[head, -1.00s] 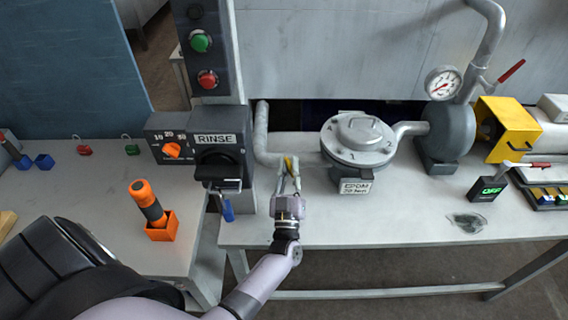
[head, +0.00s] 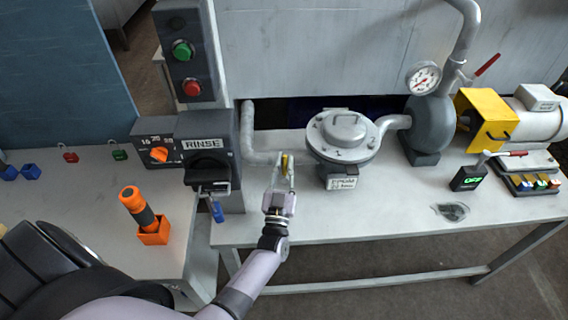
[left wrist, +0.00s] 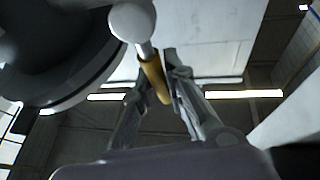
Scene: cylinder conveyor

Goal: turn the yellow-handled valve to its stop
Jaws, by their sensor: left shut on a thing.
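The yellow valve handle (head: 285,163) is small in the head view, on the pipe between the black RINSE box and the round filter housing. My left gripper (head: 281,171) reaches up from the front of the bench and is shut on this handle. In the left wrist view the yellow handle (left wrist: 155,78) is a short lever on a pale metal stem, between the fingers of my left gripper (left wrist: 154,84). The fingers partly hide the handle in the head view. My right gripper is not in view.
The grey filter housing (head: 342,140) stands close to the right of my left gripper. The RINSE box (head: 208,160) with a blue tag stands to its left. The pipe (head: 247,135) runs behind. The bench top (head: 370,205) in front of the housing is mostly clear.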

